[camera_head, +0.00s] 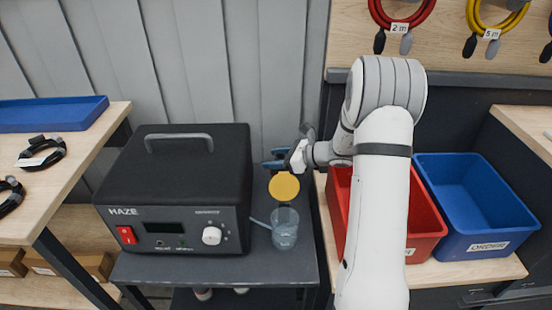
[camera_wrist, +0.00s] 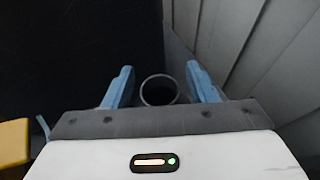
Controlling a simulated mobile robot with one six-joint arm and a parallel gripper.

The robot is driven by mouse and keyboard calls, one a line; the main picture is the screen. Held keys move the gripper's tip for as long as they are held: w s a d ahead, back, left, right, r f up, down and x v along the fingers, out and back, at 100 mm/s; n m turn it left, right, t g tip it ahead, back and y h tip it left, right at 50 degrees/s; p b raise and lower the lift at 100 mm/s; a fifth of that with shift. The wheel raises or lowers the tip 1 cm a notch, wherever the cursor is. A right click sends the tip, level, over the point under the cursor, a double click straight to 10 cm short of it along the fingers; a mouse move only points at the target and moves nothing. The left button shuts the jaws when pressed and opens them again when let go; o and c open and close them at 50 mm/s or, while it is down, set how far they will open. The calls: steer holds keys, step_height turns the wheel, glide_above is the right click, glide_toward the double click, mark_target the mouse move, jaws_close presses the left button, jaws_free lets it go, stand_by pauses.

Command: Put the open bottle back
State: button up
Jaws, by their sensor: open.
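My gripper (camera_head: 275,164) is open, just right of the black HAZE machine's rear corner. In the wrist view its blue fingers (camera_wrist: 162,86) stand either side of a dark round ring, which looks like an open bottle mouth (camera_wrist: 159,78). No contact between fingers and ring shows. The head view does not show this ring. A clear container (camera_head: 285,235), bluish at the bottom, stands on the grey cart right of the machine. A yellow disc (camera_head: 284,186) shows directly above it; I cannot tell if they are joined. A yellow part also shows in the wrist view (camera_wrist: 14,142).
The HAZE machine (camera_head: 180,190) fills most of the grey cart (camera_head: 190,268). A grey panelled wall (camera_head: 200,60) is close behind. Red (camera_head: 423,230) and blue (camera_head: 470,190) bins stand at right. A wooden table (camera_head: 60,180) is at left.

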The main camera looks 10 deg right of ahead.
steer(key=shift+d+r, duration=0.1)
steer(key=shift+r, duration=0.1)
steer(key=p+v, duration=0.2)
steer(key=v, duration=1)
steer(key=shift+f, duration=0.1)
